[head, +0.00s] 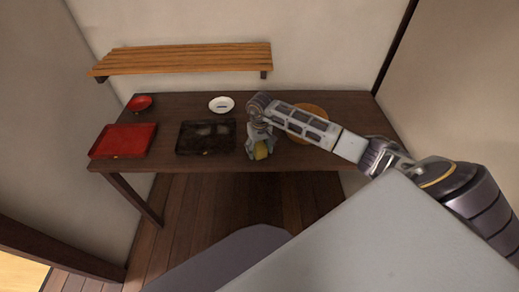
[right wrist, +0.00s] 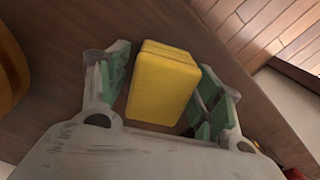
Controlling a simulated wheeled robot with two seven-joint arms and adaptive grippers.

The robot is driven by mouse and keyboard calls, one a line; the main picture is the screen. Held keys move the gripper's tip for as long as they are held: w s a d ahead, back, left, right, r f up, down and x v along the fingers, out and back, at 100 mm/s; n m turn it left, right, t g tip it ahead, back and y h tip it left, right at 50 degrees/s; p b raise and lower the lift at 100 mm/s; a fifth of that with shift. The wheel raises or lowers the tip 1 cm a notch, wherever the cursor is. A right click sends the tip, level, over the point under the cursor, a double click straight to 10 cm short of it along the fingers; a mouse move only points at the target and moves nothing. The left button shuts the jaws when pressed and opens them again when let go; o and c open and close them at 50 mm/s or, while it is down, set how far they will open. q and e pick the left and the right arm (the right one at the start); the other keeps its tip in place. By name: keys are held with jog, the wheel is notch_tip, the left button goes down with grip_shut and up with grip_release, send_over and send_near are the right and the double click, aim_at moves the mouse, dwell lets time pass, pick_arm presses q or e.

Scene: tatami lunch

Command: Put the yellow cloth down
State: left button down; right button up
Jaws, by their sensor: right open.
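The yellow cloth (right wrist: 160,85) is a folded block with rounded corners and layered edges. In the right wrist view it lies between the two green-padded fingers of my right gripper (right wrist: 162,98). My left gripper is not in view.
Left of my right gripper are a black tray (head: 206,137), a red tray (head: 124,141), a white bowl (head: 221,104) and a red bowl (head: 139,103). A round wooden item (head: 309,128) lies partly behind my right arm. A slatted shelf (head: 185,58) hangs above the table.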

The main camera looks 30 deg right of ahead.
aim_at(260, 145)
jog(key=shift+r, duration=0.15)
jog(key=shift+r, duration=0.2)
notch_tip(260, 145, up, 10)
jog(key=shift+r, duration=0.8)
dwell(0.6)
